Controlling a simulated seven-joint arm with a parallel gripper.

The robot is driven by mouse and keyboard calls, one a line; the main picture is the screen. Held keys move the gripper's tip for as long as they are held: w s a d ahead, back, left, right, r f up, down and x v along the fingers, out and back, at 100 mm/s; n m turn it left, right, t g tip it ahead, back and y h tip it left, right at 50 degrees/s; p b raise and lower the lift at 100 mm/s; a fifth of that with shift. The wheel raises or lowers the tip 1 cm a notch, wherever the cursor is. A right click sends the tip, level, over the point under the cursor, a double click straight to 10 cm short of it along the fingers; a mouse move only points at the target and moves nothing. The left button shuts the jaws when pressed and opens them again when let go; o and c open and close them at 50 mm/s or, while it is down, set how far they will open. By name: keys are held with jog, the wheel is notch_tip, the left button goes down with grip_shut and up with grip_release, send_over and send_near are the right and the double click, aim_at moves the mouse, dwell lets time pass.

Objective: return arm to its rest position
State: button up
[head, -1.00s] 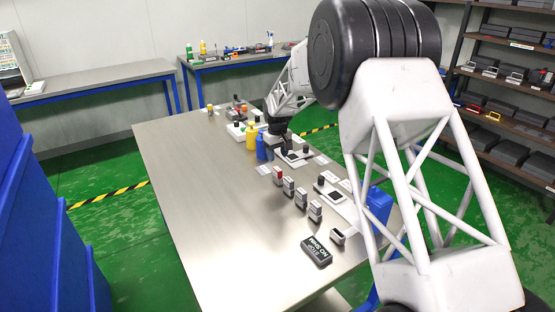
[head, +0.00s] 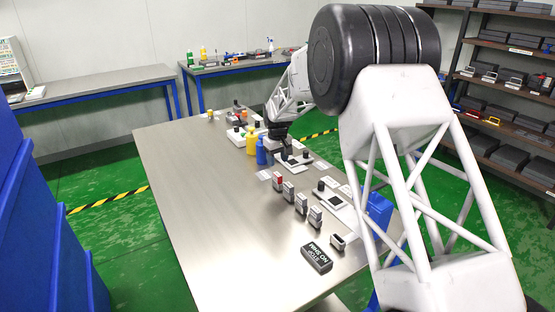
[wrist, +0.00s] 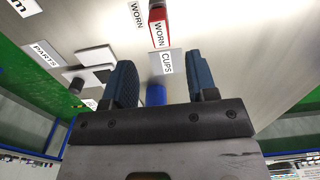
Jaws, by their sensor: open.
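My gripper (head: 286,155) is over the far middle part of the metal table (head: 190,210), small and partly blurred into the things behind it. In the wrist view its two blue-padded fingers (wrist: 160,75) stand apart with no object clamped between them. A blue round thing (wrist: 156,95) shows beyond the gap between the fingers. My arm's large white link fills the right of the head view.
A red block labelled WORN (wrist: 157,25) and a CUPS card (wrist: 167,62) lie ahead in the wrist view. The table's left half is clear.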

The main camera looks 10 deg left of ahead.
jog(key=s+d+r+m+t, duration=0.1)
jog(key=s+d+r+m, duration=0.1)
jog(key=s+d+r, duration=0.95)
jog(key=s+d+r+m, duration=0.2)
jog(key=s+d+r, duration=0.6)
jog(key=s+d, duration=0.5)
jog(key=s+d+m, duration=0.1)
jog(key=s+d, duration=0.4)
jog(key=s, duration=0.6)
jog(key=s+d+f+m+t, duration=0.1)
jog(key=s+d, duration=0.4)
jog(key=s, duration=0.6)
jog(key=s+d+f+m, duration=0.1)
jog(key=s+d+m, duration=0.2)
jog(key=s, duration=0.8)
jog(key=shift+d+t, duration=0.3)
jog(key=shift+d, duration=0.95)
